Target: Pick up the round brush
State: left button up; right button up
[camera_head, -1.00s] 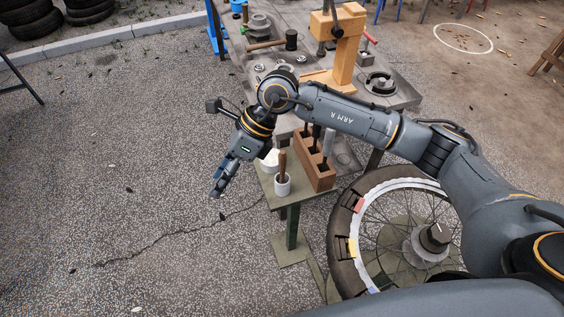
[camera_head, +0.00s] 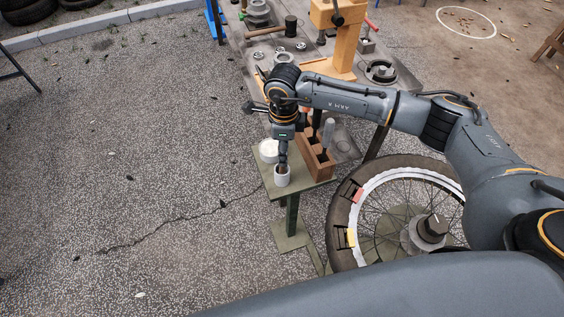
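A small white cup (camera_head: 282,180) stands near the front of the small green stand. Earlier, a brown wooden handle, which may be the round brush's, stood upright in it; the handle is now hidden by my gripper. My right gripper (camera_head: 283,161) points straight down over the cup, its fingertips at or just above the rim. I cannot tell whether the fingers are apart or closed on the handle. My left gripper is not in view.
A wooden block holder (camera_head: 317,167) with upright tools stands right of the cup. A round white container (camera_head: 268,150) is just behind it. A spoked wheel (camera_head: 354,239) is at the right. The cluttered workbench (camera_head: 402,82) lies behind; the ground at left is open.

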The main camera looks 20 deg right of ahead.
jog(key=shift+w+a+f+p, duration=0.1)
jog(key=shift+f+p, duration=0.25)
jog(key=shift+f, duration=0.85)
jog(key=shift+a+f+p, duration=0.1)
jog(key=shift+f+p, duration=0.2)
jog(key=shift+f, duration=0.85)
grip_shut()
